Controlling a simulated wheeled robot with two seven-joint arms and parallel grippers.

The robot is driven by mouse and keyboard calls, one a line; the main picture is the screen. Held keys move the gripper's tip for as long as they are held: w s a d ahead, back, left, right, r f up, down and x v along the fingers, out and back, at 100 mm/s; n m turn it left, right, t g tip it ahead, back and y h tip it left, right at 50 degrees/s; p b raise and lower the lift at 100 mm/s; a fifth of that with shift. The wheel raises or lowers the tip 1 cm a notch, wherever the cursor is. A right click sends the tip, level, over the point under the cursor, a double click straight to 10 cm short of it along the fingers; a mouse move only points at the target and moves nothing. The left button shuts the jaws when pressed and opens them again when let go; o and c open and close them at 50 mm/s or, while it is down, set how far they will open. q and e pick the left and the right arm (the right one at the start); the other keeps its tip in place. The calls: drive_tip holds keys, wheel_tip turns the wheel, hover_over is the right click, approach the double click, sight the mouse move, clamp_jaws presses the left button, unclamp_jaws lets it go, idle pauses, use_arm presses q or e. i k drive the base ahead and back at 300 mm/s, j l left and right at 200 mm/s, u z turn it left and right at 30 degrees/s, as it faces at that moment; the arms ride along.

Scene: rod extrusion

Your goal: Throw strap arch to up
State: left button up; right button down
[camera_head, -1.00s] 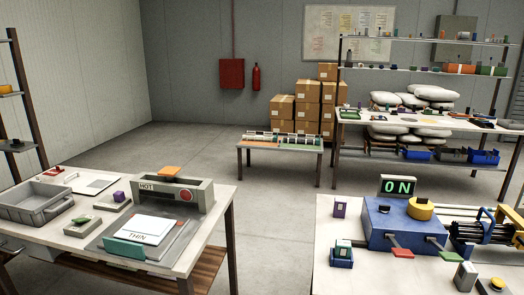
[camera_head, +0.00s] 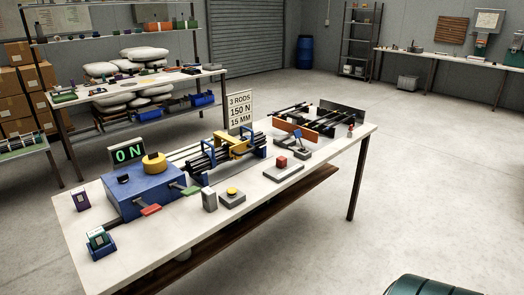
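On the long white table (camera_head: 310,175), a yellow arch-like piece (camera_head: 233,141) spans black rods between two blue frames; I take it to be the strap arch. It is small, so I cannot tell its exact position. Beside it on the left stands a blue box (camera_head: 143,196) with a yellow round knob (camera_head: 154,162), a red-tipped lever (camera_head: 151,210) and a green-tipped lever (camera_head: 190,190). A display (camera_head: 128,154) behind it reads "0 N". Neither of my grippers is in view.
A sign (camera_head: 240,110) reads "3 RODS 150 N 15 MM". A dark green rounded object (camera_head: 430,287) shows at the bottom right. The floor (camera_head: 420,170) right of the table is open.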

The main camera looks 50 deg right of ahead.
sight(239, 148)
drive_tip(key=z, duration=1.25)
